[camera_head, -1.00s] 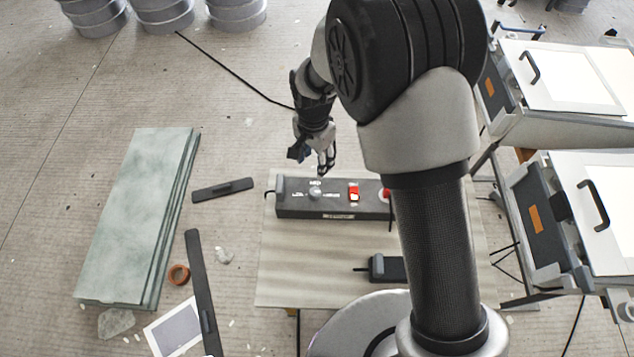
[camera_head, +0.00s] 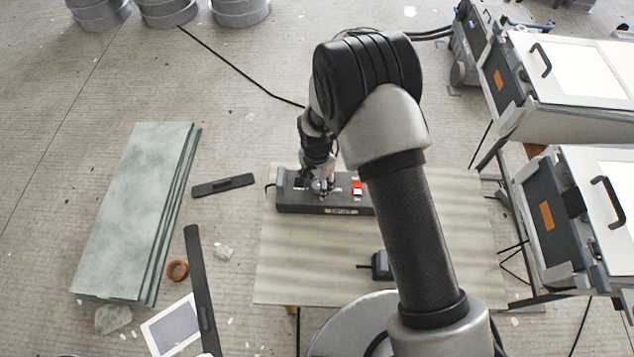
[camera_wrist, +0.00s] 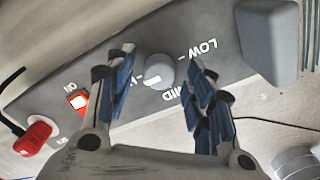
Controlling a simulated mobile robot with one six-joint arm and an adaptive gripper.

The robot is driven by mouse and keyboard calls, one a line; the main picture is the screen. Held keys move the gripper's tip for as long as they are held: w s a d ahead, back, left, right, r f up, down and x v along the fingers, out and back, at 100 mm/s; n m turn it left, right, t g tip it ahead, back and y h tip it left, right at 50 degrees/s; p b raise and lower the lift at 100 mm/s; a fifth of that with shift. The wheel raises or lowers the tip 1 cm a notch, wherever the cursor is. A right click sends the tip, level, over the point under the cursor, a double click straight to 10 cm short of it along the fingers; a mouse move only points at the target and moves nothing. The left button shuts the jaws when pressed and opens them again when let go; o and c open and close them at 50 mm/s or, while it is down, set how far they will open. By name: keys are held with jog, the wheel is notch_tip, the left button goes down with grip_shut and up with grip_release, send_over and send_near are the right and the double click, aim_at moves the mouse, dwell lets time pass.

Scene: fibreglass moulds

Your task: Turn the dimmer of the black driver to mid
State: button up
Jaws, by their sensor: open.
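The black driver (camera_head: 300,205) is a long dark box lying on the board, with its dimmer knob partly hidden by my gripper (camera_head: 323,186) in the head view. In the wrist view the driver's top face (camera_wrist: 215,75) shows a round grey dimmer knob (camera_wrist: 160,69) with a white mark on its lower left side. LOW is printed to the knob's upper right and MID below right; a third label at left is mostly hidden behind a finger. My gripper (camera_wrist: 162,88) is open, its blue-padded fingers on either side of the knob. I cannot tell whether they touch it.
A red lit switch (camera_wrist: 78,101) and a red connector (camera_wrist: 35,138) sit along the driver. A smaller black box (camera_head: 381,265) lies nearer on the board (camera_head: 310,265). A green slab stack (camera_head: 135,210) stands left; white-lidded units (camera_head: 590,200) stand right.

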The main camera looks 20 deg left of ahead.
jog(key=shift+c, duration=0.4)
jog(key=c, duration=1)
jog(key=shift+n, duration=0.3)
jog(key=n, duration=0.3)
jog(key=shift+n+b, duration=0.3)
jog(key=shift+b, duration=0.1)
jog(key=n, duration=0.4)
jog(key=shift+n, duration=0.3)
jog(key=n+b, duration=0.1)
jog(key=n, duration=0.3)
jog(key=shift+n, duration=2.4)
